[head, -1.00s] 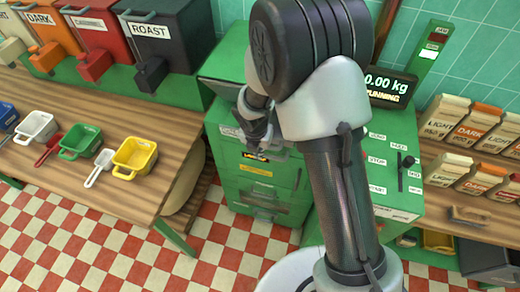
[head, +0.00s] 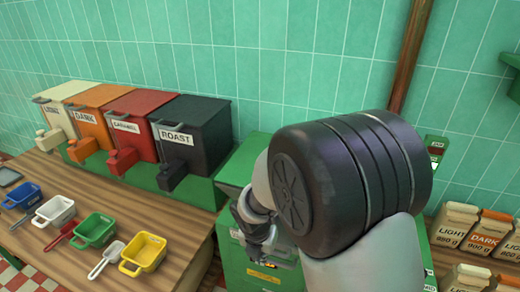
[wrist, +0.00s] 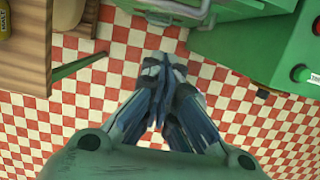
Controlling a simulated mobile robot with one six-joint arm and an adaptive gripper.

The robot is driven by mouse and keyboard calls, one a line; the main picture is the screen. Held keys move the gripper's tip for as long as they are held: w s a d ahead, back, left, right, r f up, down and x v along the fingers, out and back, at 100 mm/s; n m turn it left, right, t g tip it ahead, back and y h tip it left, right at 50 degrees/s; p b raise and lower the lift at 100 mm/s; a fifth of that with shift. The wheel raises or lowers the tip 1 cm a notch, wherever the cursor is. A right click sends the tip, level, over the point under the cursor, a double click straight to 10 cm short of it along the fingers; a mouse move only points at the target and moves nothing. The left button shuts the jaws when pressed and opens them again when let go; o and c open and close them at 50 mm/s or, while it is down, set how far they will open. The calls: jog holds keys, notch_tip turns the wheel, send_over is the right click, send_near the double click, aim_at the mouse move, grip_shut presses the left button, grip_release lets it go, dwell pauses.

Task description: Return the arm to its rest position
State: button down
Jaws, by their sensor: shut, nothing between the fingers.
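My gripper (head: 262,248) hangs in front of the green machine (head: 262,274) in the head view, partly behind my own large dark arm joint. In the wrist view my gripper (wrist: 163,68) points down over the red and white checked floor. Its fingers are together and hold nothing. My arm is bent, with its elbow joint filling the right middle of the head view and hiding much of the machine.
On the wooden counter (head: 185,243) at left stand four-colour bins, including the black ROAST bin (head: 205,130), and several scoops, including a yellow one (head: 146,252). Coffee bags (head: 487,233) stand at right. The floor (wrist: 120,50) below my gripper looks clear.

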jog(key=s+d+r+m+t+b, duration=0.1)
jog(key=s+d+r+m+b, duration=0.3)
jog(key=m, duration=0.3)
jog(key=s+d+r+m+b, duration=0.1)
jog(key=s+d+r+m, duration=0.35)
jog(key=r+m, duration=0.3)
jog(key=s+d+m+b, duration=0.2)
jog(key=s+m, duration=0.5)
jog(key=m, duration=0.1)
jog(key=s+d+m+t+b, duration=0.1)
jog(key=s+d+m+b, duration=0.1)
jog(key=s+m, duration=0.5)
jog(key=shift+d+r+m+y+b, duration=0.25)
jog(key=shift+d+m+y+b, duration=0.2)
jog(key=shift+m, duration=0.8)
